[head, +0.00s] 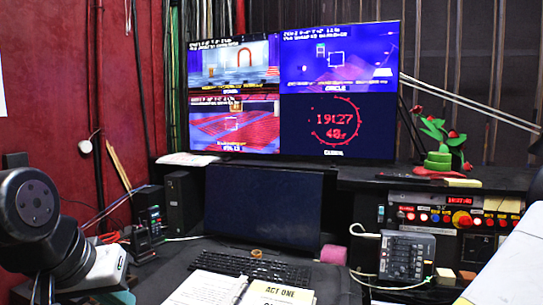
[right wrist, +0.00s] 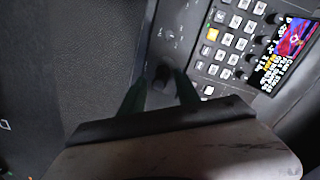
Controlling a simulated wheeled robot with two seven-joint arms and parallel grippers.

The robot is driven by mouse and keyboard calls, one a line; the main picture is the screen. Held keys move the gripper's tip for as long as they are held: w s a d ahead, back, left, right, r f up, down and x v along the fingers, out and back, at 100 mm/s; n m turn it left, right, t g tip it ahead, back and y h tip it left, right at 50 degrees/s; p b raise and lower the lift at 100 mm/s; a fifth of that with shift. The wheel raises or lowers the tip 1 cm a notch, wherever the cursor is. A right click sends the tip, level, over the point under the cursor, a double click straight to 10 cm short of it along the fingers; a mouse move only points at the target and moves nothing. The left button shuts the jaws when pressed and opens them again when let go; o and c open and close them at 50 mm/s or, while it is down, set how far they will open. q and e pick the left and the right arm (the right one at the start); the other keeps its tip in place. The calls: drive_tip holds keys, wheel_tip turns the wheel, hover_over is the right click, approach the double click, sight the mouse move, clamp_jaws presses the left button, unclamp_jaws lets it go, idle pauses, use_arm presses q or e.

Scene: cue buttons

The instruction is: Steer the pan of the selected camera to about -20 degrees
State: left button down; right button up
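In the head view a wall monitor (head: 336,91) has several panes: camera pictures and a red clock. My left gripper is out of view.
In the head view a grey keypad box (head: 403,257) sits at the right of the desk, below a rack panel (head: 455,217) with coloured buttons. A dark laptop-like screen (head: 263,208), keyboard (head: 250,268) and papers (head: 205,289) fill the middle.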

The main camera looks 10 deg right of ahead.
drive_tip(key=shift+r, duration=2.9)
drive_tip(key=shift+w, duration=0.1)
drive_tip(key=w+a+r+n+t, duration=0.15)
drive_tip(key=w+a+r, duration=0.35)
drive_tip(key=w, duration=0.5)
drive_tip(key=w+a+r+n, duration=0.25)
drive_tip(key=w+r, duration=0.35)
drive_tip(key=w, duration=0.3)
drive_tip(key=w+a+r+n+t, duration=0.1)
drive_tip(key=w+a+r+n, duration=0.3)
drive_tip(key=a, duration=0.3)
drive_tip(key=w+a+r+n+t, duration=0.1)
drive_tip(key=w+a+r, duration=0.4)
drive_tip(key=w+a, duration=0.15)
drive_tip(key=s+a+r+n+t, duration=0.1)
drive_tip(key=a+r+n, duration=0.2)
drive_tip(key=a, duration=0.6)
drive_tip(key=s+a+r+n+y, duration=0.1)
drive_tip(key=s+a+r+n, duration=0.1)
drive_tip(key=a, duration=0.6)
drive_tip(key=s+a+r+n+t+y, duration=0.1)
drive_tip(key=a+r+n, duration=0.3)
drive_tip(key=a, duration=0.5)
drive_tip(key=shift+s+a+r+n+t, duration=0.3)
drive_tip(key=shift+s+r+t, duration=0.1)
drive_tip(key=shift+r, duration=0.15)
